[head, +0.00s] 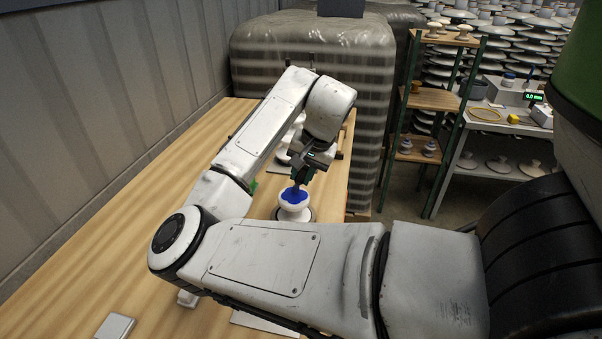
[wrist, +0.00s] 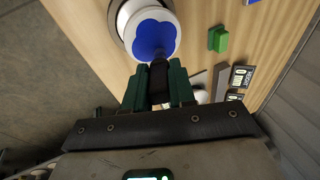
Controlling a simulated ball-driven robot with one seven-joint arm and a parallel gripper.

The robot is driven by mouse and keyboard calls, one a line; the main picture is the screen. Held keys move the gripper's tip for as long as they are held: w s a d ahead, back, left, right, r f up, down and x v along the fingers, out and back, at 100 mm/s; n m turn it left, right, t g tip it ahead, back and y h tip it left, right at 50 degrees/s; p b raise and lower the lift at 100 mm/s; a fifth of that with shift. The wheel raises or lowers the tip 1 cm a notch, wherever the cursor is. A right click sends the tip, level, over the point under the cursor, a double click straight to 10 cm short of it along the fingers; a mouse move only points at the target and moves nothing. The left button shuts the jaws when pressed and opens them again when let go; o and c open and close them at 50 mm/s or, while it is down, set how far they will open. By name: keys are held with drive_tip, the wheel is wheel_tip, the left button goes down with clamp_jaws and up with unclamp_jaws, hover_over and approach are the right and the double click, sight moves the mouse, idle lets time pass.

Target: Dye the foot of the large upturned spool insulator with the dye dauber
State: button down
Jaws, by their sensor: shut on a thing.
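The large upturned spool insulator (head: 294,213) is white and stands on the wooden bench, its foot facing up. It also shows at the top of the wrist view (wrist: 170,14). The foot carries a lobed blue dye patch over its middle, with white left around the rim. My gripper (wrist: 158,90), with green fingers, is shut on the dark dye dauber (wrist: 158,70). The dauber's far end is at the near edge of the blue area; whether it touches is unclear. In the head view my gripper (head: 303,175) is just above the insulator.
The wooden bench (head: 110,270) runs along a panelled wall (head: 80,120). A grey box (head: 115,326) lies at the near left. A wrapped stack (head: 310,55) stands behind the bench.

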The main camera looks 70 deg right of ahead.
drive_tip(key=shift+s, duration=0.5)
drive_tip(key=shift+a, duration=0.1)
drive_tip(key=shift+p, duration=1.2)
wheel_tip(320, 180, up, 6)
drive_tip(key=p, duration=0.5)
drive_tip(key=shift+p, duration=0.4)
wheel_tip(320, 180, up, 2)
drive_tip(key=shift+p, duration=1.05)
drive_tip(key=shift+r, duration=0.5)
